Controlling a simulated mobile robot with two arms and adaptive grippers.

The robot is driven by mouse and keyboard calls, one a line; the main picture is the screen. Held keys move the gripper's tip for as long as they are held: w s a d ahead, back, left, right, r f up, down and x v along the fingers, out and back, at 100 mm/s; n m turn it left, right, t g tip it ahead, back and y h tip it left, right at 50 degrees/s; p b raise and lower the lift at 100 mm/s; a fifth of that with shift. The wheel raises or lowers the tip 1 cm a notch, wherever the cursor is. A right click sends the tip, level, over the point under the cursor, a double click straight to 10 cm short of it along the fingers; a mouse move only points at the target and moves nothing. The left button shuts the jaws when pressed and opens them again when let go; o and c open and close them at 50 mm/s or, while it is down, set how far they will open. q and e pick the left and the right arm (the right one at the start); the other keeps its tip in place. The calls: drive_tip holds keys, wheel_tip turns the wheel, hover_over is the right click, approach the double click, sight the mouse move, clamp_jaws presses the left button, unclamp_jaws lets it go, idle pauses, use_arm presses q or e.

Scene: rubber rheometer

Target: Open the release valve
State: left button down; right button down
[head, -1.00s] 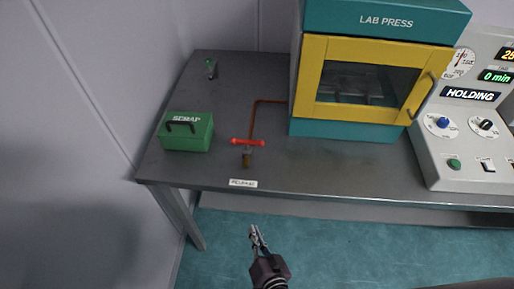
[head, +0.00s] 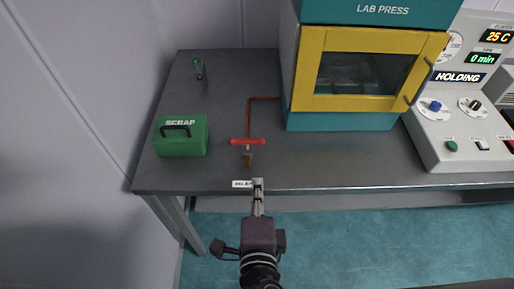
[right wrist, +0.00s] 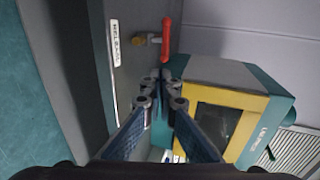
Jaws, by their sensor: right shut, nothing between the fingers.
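The release valve has a red bar handle (head: 247,141) lying crosswise, on a short brass fitting (head: 247,158) near the front edge of the bench. A copper pipe (head: 249,115) runs back from it and bends right to the press. My right gripper (head: 257,183) is shut and empty, its tips at the bench's front edge, just in front of the valve and apart from it. In the right wrist view the fingertips (right wrist: 160,75) are together, with the red handle (right wrist: 166,38) beyond them. My left gripper is not in view.
The lab press (head: 340,122) with a yellow-framed door (head: 312,72) stands right of the valve. A green scrap box (head: 182,144) is to the left, and a small green-topped tool (head: 198,69) behind. A control console (head: 432,140) reads HOLDING. A label (head: 242,184) is on the bench edge.

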sight(257, 142)
drive_tip(key=x, duration=0.4)
drive_tip(key=p+x, duration=0.1)
drive_tip(key=x, duration=0.4)
drive_tip(key=r+p+x, duration=0.1)
drive_tip(key=x, duration=0.3)
drive_tip(key=shift+w, duration=0.55)
drive_tip(key=shift+p, duration=0.3)
